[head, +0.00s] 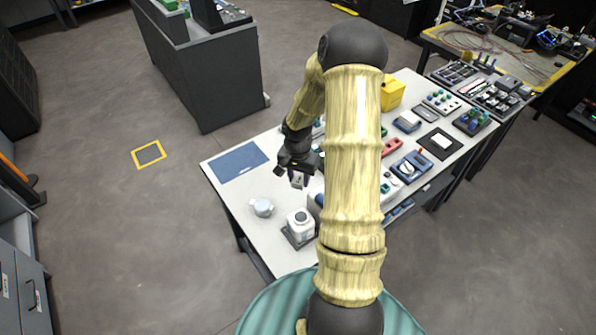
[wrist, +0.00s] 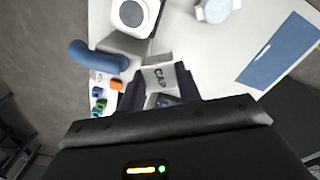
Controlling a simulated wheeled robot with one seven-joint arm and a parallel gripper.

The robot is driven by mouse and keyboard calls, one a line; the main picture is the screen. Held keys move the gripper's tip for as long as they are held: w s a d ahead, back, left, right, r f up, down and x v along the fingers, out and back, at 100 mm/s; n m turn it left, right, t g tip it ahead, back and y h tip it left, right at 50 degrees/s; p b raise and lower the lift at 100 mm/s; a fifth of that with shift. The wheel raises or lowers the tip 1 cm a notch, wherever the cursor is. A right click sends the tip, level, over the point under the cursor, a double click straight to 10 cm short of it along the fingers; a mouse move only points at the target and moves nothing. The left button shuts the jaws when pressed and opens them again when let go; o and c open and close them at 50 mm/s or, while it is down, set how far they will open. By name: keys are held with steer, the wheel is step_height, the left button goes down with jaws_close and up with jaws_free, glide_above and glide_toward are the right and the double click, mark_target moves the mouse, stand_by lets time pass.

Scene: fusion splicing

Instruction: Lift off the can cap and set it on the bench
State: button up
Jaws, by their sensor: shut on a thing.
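My gripper (head: 297,171) is shut on a pale grey block marked "CAP", the can cap (wrist: 158,74). In the head view the cap (head: 298,181) shows just below the fingers, over the left part of the white bench (head: 236,196). The exact gap to the bench is hard to judge. A white can-like container (head: 301,221) with a dark round top stands on a dark base near the bench's front. In the wrist view this container (wrist: 132,14) is beyond the cap, apart from it.
A pale blue round piece (head: 262,207) lies left of the container. A blue mat (head: 238,162) lies at the bench's left end. A curved blue part (wrist: 96,56) is left of the cap in the wrist view. Bare bench surrounds the mat. Several devices crowd the right.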

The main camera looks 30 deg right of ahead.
steer(key=w+a+f+n, duration=0.1)
steer(key=a+f+n, duration=0.3)
steer(key=a, duration=0.4)
steer(key=w+a+f+n, duration=0.1)
steer(key=a+f+n, duration=0.4)
steer(key=a, duration=0.4)
steer(key=shift+a+n, duration=0.15)
steer(key=shift+n, duration=0.65)
steer(key=shift+f, duration=0.15)
